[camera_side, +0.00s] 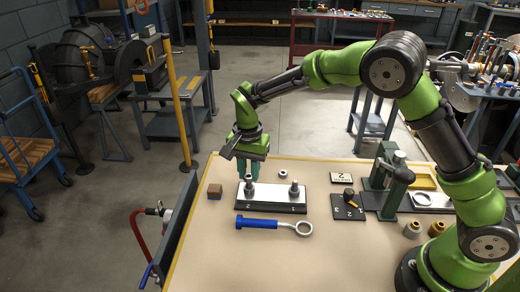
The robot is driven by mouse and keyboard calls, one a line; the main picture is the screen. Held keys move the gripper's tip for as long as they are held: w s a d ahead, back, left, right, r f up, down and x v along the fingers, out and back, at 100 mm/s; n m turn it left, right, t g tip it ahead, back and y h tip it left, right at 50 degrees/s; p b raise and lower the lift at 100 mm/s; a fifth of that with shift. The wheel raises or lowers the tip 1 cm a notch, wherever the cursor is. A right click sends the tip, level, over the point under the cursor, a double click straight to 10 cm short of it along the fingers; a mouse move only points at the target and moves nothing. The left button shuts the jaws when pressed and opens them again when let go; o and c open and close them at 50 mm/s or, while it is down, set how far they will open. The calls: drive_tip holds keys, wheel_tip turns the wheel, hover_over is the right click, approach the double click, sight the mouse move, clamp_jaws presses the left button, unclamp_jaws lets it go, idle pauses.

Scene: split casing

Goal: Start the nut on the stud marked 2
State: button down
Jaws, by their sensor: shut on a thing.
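The split casing (271,196) lies on the bench as a pale plate on a dark base, with two upright studs. The left stud (249,190) is beside the mark that looks like 2. The right stud (294,190) is beside the mark that looks like 1 and appears to carry a collar or nut. My gripper (248,176) points down directly above the left stud, teal fingers shut on a small nut that they mostly hide. I cannot tell whether this nut touches the stud. Another loose nut (283,174) lies on the bench behind the casing.
A ring wrench (262,224) with a blue handle lies in front of the casing. A brown block (214,191) sits left. A card marked 2 (341,178), a dark plate (348,207), a green fixture (388,182) and small cylinders (412,229) stand right. The front bench area is clear.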

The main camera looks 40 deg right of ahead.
drive_tip(key=m, duration=0.5)
drive_tip(key=c, duration=0.9)
unclamp_jaws()
drive_tip(key=shift+o, duration=0.2)
drive_tip(key=shift+r, duration=2.5)
drive_tip(key=shift+r, duration=0.1)
wheel_tip(320, 180, up, 17)
